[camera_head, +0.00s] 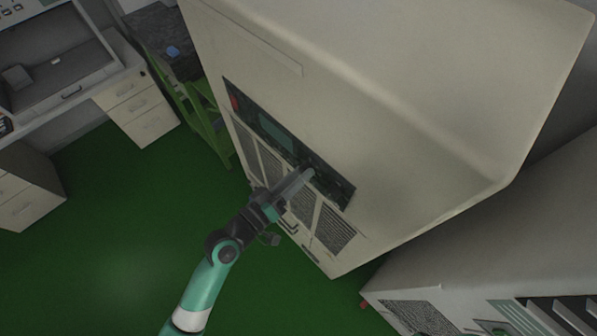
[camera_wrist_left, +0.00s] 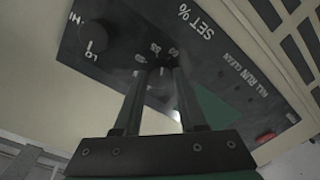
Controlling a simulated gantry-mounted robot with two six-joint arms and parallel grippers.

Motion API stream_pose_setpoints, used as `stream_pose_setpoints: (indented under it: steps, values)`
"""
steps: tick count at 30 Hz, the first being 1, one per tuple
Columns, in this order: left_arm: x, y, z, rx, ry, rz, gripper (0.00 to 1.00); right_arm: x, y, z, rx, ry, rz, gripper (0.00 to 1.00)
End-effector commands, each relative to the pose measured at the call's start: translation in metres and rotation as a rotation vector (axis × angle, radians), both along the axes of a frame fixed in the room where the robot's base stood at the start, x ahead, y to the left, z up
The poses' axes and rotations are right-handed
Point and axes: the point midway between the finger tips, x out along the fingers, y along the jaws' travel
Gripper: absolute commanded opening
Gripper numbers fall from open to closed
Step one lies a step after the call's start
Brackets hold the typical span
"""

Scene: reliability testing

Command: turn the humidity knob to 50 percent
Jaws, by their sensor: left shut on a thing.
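The humidity knob (camera_wrist_left: 161,88) is dark and sits on the black control panel (camera_wrist_left: 245,85), below the "SET %" label in the left wrist view. Small numbers ring its edge, and a short pale mark shows on it. The fingers hide much of it, so its exact setting cannot be read. My left gripper (camera_wrist_left: 160,80) is shut on this knob, one finger on each side. In the head view, my left gripper (camera_head: 308,172) reaches the panel (camera_head: 243,110) on the front of the large beige cabinet (camera_head: 400,90). My right gripper is not in view.
A second round knob (camera_wrist_left: 92,37) marked HI and LO is beside the held knob. A red switch (camera_wrist_left: 265,136) is at the panel's other end. A second machine (camera_head: 490,270) stands at lower right. The green floor (camera_head: 110,240) is open at left.

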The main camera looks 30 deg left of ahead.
Motion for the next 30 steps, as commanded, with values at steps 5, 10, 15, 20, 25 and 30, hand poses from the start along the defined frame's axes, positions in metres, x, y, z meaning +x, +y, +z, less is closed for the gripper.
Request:
stream_pose_setpoints:
  steps: [5, 10, 15, 20, 25, 30]
  values:
    - [0.0, 0.0, 0.003, -0.158, 0.057, 0.001, 0.0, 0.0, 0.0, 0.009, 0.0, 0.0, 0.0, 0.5]
    - [0.0, 0.001, 0.003, -0.31, 0.112, 0.001, 0.0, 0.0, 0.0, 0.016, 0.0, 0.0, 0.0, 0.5]
    - [0.0, 0.001, 0.003, -0.463, 0.167, 0.001, 0.0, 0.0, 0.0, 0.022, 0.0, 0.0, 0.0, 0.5]
    - [0.0, 0.001, 0.003, -0.603, 0.218, 0.001, 0.0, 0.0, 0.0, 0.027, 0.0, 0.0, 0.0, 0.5]
    - [0.001, 0.001, 0.003, -0.741, 0.269, 0.001, 0.0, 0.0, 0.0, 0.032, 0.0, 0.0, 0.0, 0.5]
    - [0.001, 0.001, 0.003, -0.853, 0.309, 0.0, 0.0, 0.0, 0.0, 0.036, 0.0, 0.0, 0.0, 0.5]
